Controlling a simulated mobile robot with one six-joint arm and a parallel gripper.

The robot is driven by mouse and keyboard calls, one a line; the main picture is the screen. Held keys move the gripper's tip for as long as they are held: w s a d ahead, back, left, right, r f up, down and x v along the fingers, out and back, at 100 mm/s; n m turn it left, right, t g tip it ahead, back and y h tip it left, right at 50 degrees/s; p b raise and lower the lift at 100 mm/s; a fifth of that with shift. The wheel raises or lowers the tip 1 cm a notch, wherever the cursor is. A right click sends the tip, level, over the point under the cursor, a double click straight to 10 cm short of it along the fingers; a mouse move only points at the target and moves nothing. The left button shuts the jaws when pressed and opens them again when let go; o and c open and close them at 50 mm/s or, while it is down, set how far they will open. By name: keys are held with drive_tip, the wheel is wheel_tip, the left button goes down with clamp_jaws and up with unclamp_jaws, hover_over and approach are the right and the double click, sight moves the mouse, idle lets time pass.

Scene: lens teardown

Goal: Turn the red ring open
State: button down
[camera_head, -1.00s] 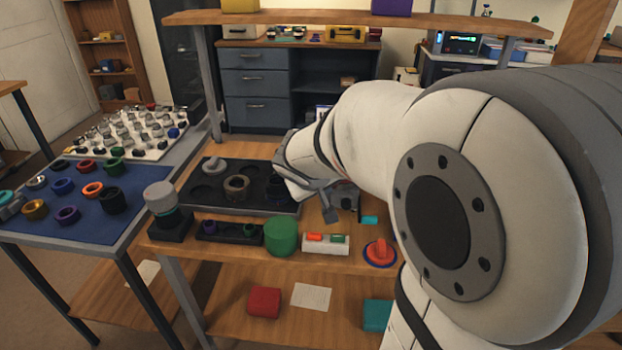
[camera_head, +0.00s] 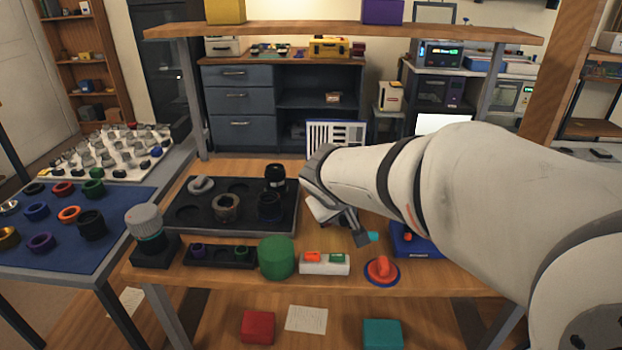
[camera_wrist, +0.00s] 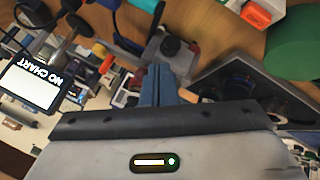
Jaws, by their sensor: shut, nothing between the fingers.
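A small red ring (camera_head: 63,189) lies among other rings on the blue mat at the left in the head view. An orange ring (camera_head: 69,213) lies in front of it. I cannot tell whether either is the task's ring. A red knob (camera_head: 381,270) on a blue disc stands at the bench's front, right of centre. My gripper (camera_head: 362,239) is above the bench, right of the black tray (camera_head: 185,225) and apart from the red knob. In the wrist view my gripper (camera_wrist: 160,70) has its fingers together and nothing between them. My arm covers part of the bench.
A grey-topped cylinder (camera_head: 145,222) stands on a black base at the bench's left. A green cylinder (camera_head: 277,257) and a white box (camera_head: 325,264) with orange and green parts stand along the front. A blue box (camera_head: 418,248) is partly behind my arm. A shelf (camera_head: 340,27) spans above.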

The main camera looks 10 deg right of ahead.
drive_tip(key=shift+a, duration=0.2)
drive_tip(key=shift+w+a+b, duration=0.45)
drive_tip(key=shift+w+a, duration=0.05)
drive_tip(key=shift+a, duration=0.15)
drive_tip(key=s+r+p, duration=0.3)
drive_tip(key=s+r, duration=0.4)
drive_tip(key=s, duration=0.2)
drive_tip(key=shift+s+a, duration=0.15)
drive_tip(key=shift+s, duration=0.25)
